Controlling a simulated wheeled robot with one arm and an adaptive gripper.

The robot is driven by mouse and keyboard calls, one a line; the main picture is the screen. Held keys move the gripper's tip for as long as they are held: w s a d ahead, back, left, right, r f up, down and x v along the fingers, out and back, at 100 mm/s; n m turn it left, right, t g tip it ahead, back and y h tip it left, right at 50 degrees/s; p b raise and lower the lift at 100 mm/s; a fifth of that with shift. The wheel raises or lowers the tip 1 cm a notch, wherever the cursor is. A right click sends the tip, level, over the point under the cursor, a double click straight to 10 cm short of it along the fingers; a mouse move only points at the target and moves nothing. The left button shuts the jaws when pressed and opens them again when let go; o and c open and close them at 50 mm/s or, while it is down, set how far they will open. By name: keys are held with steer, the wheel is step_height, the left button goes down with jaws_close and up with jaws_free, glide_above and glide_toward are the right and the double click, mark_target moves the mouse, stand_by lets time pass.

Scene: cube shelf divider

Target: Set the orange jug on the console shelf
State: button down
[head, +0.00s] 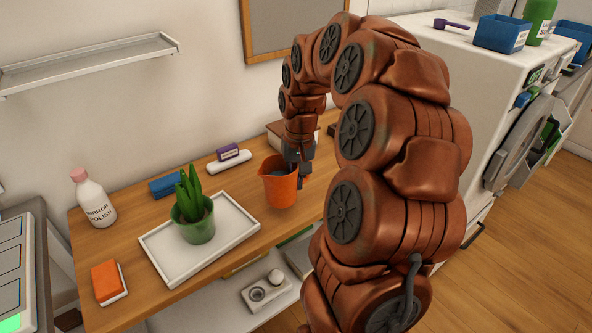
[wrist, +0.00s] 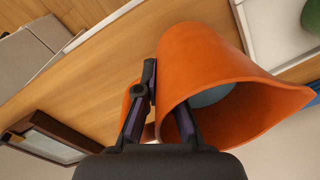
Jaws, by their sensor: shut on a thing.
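The orange jug (head: 280,188) is upright over the right part of the wooden console top (head: 236,183), near its front edge. I cannot tell whether its base touches the wood. My gripper (head: 298,162) comes down from above and is shut on the jug at its right side. In the wrist view the jug (wrist: 205,55) shows its open mouth with a grey-blue inside, and my gripper's dark fingers (wrist: 158,105) are at its handle side, partly hiding the handle. A pale lower shelf (head: 205,305) shows under the console top.
A white tray (head: 158,246) with a potted plant (head: 194,215) lies left of the jug. A polish bottle (head: 93,203), an orange sponge (head: 107,282) and a blue block (head: 165,186) are further left. An empty wall shelf (head: 90,66) hangs above. A white device (head: 266,292) sits on the lower shelf.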

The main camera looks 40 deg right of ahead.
steer(key=w+d, duration=0.4)
steer(key=w+d+p, duration=0.1)
steer(key=w+d, duration=0.1)
steer(key=shift+f, duration=0.4)
steer(key=shift+f+p, duration=0.4)
steer(key=shift+f, duration=1.35)
steer(key=shift+f, duration=0.15)
steer(key=c, duration=1.3)
jaws_free()
